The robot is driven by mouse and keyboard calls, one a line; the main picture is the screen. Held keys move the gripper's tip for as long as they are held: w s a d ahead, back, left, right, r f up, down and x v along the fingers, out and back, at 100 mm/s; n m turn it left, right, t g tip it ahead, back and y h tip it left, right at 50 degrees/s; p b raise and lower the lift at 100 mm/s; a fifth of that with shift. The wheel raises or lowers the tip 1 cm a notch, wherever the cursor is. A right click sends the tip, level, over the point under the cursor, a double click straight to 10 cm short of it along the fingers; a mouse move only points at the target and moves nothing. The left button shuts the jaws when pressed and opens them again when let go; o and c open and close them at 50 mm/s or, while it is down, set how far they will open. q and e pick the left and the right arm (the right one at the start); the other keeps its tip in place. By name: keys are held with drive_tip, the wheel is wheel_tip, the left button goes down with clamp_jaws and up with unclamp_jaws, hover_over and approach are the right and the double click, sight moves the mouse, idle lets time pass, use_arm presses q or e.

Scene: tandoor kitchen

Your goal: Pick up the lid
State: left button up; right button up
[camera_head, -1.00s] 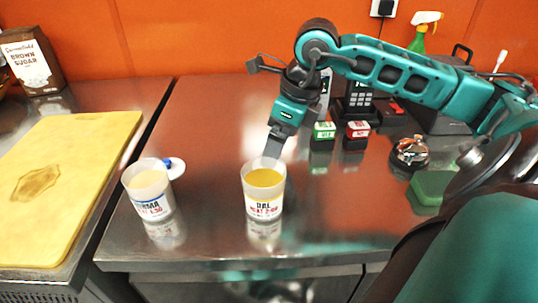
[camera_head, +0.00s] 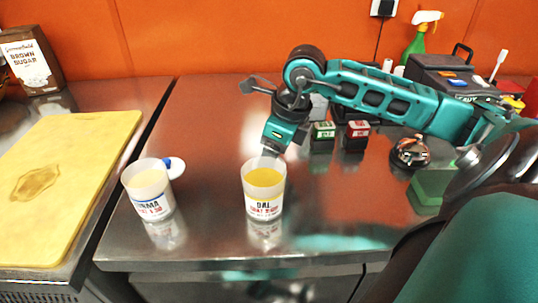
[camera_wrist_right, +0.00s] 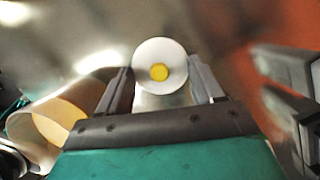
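A round white lid with a yellow knob (camera_wrist_right: 160,72) shows in the right wrist view, between the two fingers of my right gripper (camera_wrist_right: 160,88). The fingers are apart on either side of it; I cannot tell whether they touch it. In the head view my right gripper (camera_head: 271,151) points down just behind the DAL cup (camera_head: 264,206), which hides any lid there. A white lid with a blue knob (camera_head: 174,167) lies behind the KORMA cup (camera_head: 149,190). My left gripper is not in view.
A yellow cutting board (camera_head: 85,160) lies on the left counter. A green box (camera_head: 323,131), a red box (camera_head: 358,130), a chrome bell (camera_head: 410,152) and a green block (camera_head: 428,187) stand to the right. The steel counter (camera_head: 205,120) is clear at back left.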

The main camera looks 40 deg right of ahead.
drive_tip(key=c, duration=0.3)
drive_tip(key=shift+c, duration=0.2)
